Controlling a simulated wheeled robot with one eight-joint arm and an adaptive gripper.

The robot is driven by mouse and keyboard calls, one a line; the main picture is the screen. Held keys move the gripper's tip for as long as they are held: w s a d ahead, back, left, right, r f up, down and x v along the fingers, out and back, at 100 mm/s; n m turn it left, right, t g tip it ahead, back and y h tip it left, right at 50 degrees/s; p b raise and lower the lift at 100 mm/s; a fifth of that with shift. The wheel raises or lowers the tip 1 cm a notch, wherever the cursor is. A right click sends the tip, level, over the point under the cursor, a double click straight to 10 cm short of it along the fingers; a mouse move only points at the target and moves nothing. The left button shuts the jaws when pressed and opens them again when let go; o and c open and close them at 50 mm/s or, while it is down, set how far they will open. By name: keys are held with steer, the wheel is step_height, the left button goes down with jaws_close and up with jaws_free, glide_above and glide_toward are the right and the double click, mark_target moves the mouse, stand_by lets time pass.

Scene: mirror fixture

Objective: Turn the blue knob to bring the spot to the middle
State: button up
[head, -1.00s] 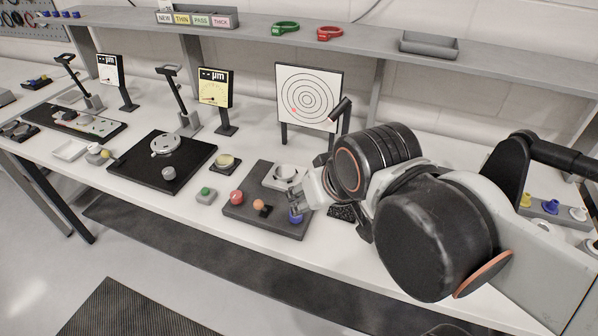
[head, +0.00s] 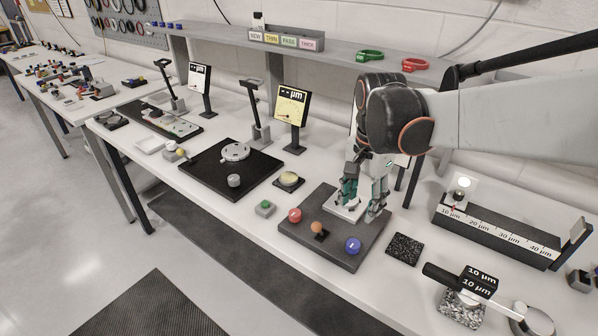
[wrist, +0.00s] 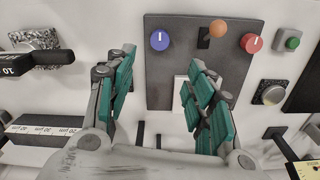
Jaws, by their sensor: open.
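The blue knob (head: 352,246) stands at the front right of a dark grey plate (head: 335,258). It also shows in the wrist view (wrist: 160,40), near the plate's edge, with nothing touching it. My gripper (head: 363,204) is open and empty, behind the knob and over a white part (head: 345,211) on the plate. In the wrist view its two green-padded fingers (wrist: 160,85) are spread wide, with the knob beyond them. The ringed target board is almost wholly hidden behind my arm in the head view, so the spot cannot be seen.
A red knob (head: 295,215) and an orange ball (head: 316,228) share the plate. A green button (head: 265,208) stands left of it. A black speckled square (head: 404,249) lies to its right. A long black scale block (head: 495,236) is at the right.

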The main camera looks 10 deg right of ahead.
mark_target(354, 243)
step_height(354, 243, down, 14)
steer(key=b, duration=0.5)
steer(key=shift+r, duration=0.1)
steer(key=shift+c, duration=0.3)
steer(key=c, duration=1)
